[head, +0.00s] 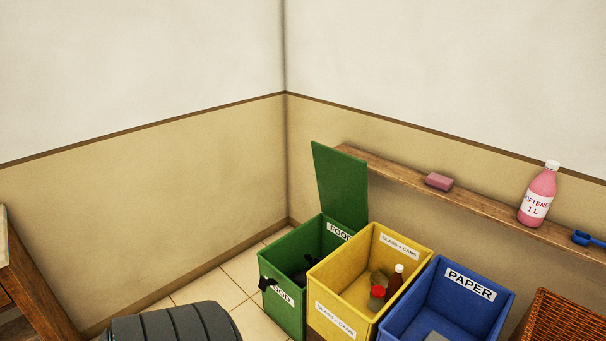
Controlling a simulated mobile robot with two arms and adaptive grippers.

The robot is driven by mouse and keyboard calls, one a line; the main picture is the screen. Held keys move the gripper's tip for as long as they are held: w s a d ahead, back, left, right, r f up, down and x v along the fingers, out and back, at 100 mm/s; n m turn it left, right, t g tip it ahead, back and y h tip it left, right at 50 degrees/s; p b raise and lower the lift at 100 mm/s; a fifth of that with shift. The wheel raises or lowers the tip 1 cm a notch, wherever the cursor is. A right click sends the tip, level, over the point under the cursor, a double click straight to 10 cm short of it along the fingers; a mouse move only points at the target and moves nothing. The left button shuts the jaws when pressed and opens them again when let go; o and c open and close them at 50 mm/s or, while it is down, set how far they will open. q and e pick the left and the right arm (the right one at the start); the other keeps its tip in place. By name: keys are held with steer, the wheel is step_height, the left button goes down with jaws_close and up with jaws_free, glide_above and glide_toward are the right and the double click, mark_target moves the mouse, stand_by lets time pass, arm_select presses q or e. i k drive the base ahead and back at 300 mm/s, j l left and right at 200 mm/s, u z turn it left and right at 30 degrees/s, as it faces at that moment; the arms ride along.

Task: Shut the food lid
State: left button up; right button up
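The food bin (284,244) is a green box labelled FOOD, standing on the floor by the wall corner. Its green lid (341,186) is open and stands upright at the bin's back, against the wall side. Something black (301,277) lies inside the bin, and a black piece (267,284) shows at its front rim; I cannot tell what they are. Neither of my grippers can be made out in the head view.
A yellow glass and cans bin (329,300) with a few containers and a blue paper bin (452,315) stand to the right. A wicker basket (565,320) is at lower right. A wall shelf (478,208) holds a pink bottle (537,194), a pink block (439,181) and a blue scoop (585,239).

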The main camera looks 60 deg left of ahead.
mark_target(342, 178)
steer(key=u, duration=1.8)
steer(key=i+j, duration=0.15)
steer(key=j, duration=0.3)
steer(key=i+j+z, duration=0.1)
steer(key=j, duration=0.3)
steer(key=i+j, duration=0.15)
steer(key=j, duration=0.3)
steer(key=i+j+z, duration=0.1)
steer(key=j, duration=0.35)
